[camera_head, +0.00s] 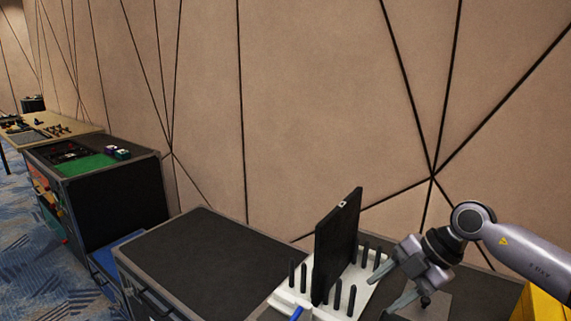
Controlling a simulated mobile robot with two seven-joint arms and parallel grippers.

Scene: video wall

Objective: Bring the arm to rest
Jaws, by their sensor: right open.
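My right arm comes in from the right edge, and its gripper (385,288) points down and to the left. The gripper is open, with its two grey fingers apart and nothing seen between them. It is just right of a white rack (365,297) with several black pegs. A thin black panel (338,245) stands upright in the rack, slightly tilted in the picture. The gripper appears apart from the panel. My left gripper is not in view.
A bare dark cabinet top (205,262) lies left of the rack. A blue object (297,312) is at the rack's front. Further left is a cabinet with a green mat (88,165) and small items. A panelled wall (300,110) stands behind. A yellow object (540,303) is at lower right.

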